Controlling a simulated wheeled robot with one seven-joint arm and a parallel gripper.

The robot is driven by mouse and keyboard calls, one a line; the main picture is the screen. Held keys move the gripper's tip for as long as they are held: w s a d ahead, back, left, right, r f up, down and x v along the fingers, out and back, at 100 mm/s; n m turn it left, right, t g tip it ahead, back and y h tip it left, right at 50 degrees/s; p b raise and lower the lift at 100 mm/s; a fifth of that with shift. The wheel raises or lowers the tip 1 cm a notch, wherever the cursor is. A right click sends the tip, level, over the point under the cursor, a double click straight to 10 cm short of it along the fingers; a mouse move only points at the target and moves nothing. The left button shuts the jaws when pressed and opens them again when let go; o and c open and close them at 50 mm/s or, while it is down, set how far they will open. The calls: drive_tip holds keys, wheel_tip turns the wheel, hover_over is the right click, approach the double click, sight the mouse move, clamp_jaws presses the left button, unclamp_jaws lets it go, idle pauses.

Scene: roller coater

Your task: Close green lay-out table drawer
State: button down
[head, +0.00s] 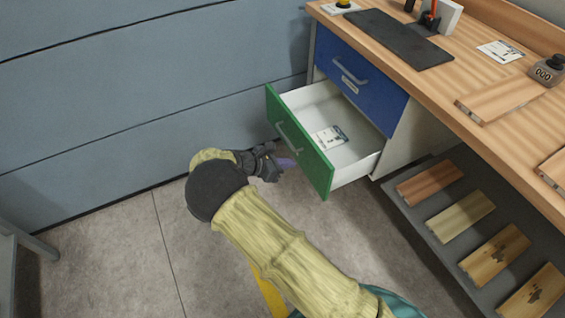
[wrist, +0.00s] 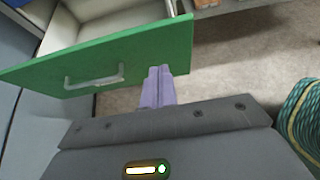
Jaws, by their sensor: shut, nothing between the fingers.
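The green-fronted drawer (head: 300,141) is pulled out below a blue drawer (head: 360,77) of the lay-out table. A white card with a picture lies on its white floor. My gripper (head: 292,162) is just in front of the green face, below and beside its grey handle (head: 289,138). In the wrist view the purple fingers (wrist: 159,84) are together and empty, at the lower edge of the green front (wrist: 110,60), right of the handle (wrist: 94,79). I cannot tell whether the fingertips touch the front.
The wooden tabletop (head: 448,75) holds a dark mat (head: 398,38), a plank and a small weight (head: 547,71). A low grey shelf (head: 415,219) at right bears several wood samples. A blue-grey wall stands at left. The floor (head: 120,240) in front is mostly clear.

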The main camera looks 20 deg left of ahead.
approach(319, 158)
drive_tip(key=x, duration=0.5)
drive_tip(key=shift+s+f+b, duration=0.2)
drive_tip(key=shift+f+b, duration=0.2)
drive_tip(key=shift+w+d, duration=0.45)
drive_tip(key=shift+w, duration=0.1)
drive_tip(key=shift+w, duration=0.1)
